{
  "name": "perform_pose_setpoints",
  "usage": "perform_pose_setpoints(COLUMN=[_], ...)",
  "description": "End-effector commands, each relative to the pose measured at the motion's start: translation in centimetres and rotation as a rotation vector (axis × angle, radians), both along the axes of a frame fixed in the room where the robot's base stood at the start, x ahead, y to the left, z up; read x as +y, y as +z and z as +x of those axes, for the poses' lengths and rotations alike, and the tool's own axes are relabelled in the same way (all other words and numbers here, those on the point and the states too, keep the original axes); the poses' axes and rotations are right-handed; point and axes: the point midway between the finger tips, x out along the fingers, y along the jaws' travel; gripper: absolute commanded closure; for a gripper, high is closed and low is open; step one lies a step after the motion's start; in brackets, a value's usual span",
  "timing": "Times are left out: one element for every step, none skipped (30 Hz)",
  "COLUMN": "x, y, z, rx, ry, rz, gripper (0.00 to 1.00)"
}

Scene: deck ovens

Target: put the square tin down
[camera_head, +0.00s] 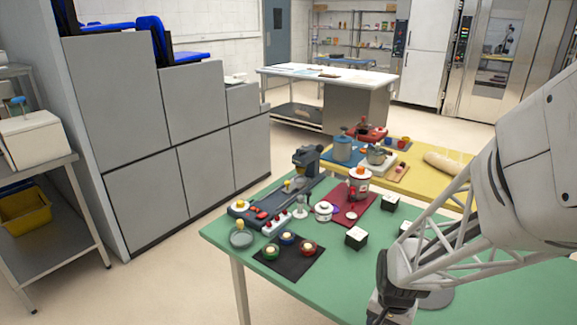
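Two dark square tins with pale tops stand on the green table (345,305). One square tin (356,238) is near the middle of the table. The other square tin (390,202) is farther back and to the right. A further pale-topped thing (406,228) is partly hidden behind my arm. My gripper (388,302) is at the bottom right, over the front of the green table, nearer the camera than the tins. Its fingertips are cut off or too dark to make out, so I cannot tell whether it holds anything.
A black mat (289,264) with several small round pots lies at the table's left front. A dark red mat (350,208) with a red and white device is behind. A yellow table (425,184) stands beyond. Green surface is bare between the black mat and my gripper.

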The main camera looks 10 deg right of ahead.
Motion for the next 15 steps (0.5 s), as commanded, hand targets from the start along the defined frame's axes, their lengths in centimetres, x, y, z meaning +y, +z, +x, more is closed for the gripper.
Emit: perform_pose_setpoints(x=[-0.7,-1.1,-1.7,-2.1,-2.6,-3.2,-3.7,-4.1,-4.7,-5.2,-5.6,-6.1,-6.5,-6.8,-7.2], y=[0.1,0.1,0.2,0.2,0.2,0.3,0.3,0.4,0.4,0.5,0.5,0.5,0.5,0.6,0.6], z=[0.4,0.7,1.0,1.2,1.4,1.7,1.9,2.1,2.4,2.6,2.8,3.0,3.1,3.2,3.4], rx=[-0.001,-0.001,0.000,0.001,0.001,0.000,0.000,0.001,0.001,0.001,0.001,0.002,0.002,0.001,0.000], ry=[-0.008,-0.011,-0.017,-0.020,-0.022,-0.027,-0.031,-0.035,-0.039,-0.042,-0.044,-0.048,-0.051,-0.053,-0.055], rz=[-0.001,-0.001,0.000,0.001,0.001,0.000,0.000,0.001,0.001,0.001,0.001,0.001,0.001,0.001,0.000], gripper=[0.66,0.66,0.66,0.66,0.66,0.66,0.66,0.66,0.66,0.66,0.66,0.66,0.66,0.66,0.66])
